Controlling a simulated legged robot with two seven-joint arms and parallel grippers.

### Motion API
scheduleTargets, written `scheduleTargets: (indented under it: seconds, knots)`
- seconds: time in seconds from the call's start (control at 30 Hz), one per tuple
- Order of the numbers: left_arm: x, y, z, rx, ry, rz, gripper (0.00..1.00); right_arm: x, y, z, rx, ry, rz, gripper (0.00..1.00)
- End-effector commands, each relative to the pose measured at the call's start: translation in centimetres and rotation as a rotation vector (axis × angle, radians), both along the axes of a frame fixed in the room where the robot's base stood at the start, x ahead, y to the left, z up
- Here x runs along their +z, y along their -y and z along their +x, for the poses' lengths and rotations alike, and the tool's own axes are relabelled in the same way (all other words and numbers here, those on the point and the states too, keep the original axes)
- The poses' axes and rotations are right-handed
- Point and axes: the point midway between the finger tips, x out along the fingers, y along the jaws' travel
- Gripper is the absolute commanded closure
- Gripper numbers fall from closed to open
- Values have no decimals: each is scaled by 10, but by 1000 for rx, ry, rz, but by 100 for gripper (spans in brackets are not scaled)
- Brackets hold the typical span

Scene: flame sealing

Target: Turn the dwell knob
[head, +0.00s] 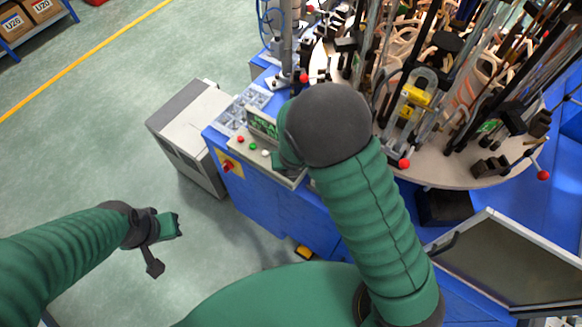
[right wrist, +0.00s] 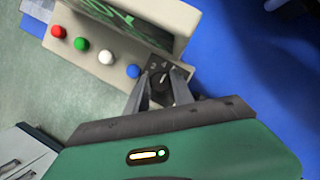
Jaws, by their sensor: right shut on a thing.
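The dwell knob (right wrist: 166,84) is a black dial with a white pointer and numbers on a beige control panel (right wrist: 95,62) in the right wrist view. My right gripper (right wrist: 165,88) is shut on it, with one finger on each side. In the head view my right arm and wrist cover the knob and the right gripper's fingers. My left gripper (head: 163,238) hangs above the floor at the left, away from the panel, with its two fingers apart and nothing between them.
Red, green, white and blue buttons (right wrist: 133,71) sit in a row beside the knob. A green-lettered display (head: 264,124) stands behind them. A round table (head: 440,178) crowded with rods and clamps is at the right. A monitor (head: 510,262) stands at the lower right.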

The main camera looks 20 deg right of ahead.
Motion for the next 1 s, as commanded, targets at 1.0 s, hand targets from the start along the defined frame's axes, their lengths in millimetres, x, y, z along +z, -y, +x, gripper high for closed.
scheduleTargets:
  seconds: [1.0]
  knots:
    - [-30, 0, 0, 0, 0, 0, 100, -2, 3, -2, 382, -2, 4, 100]
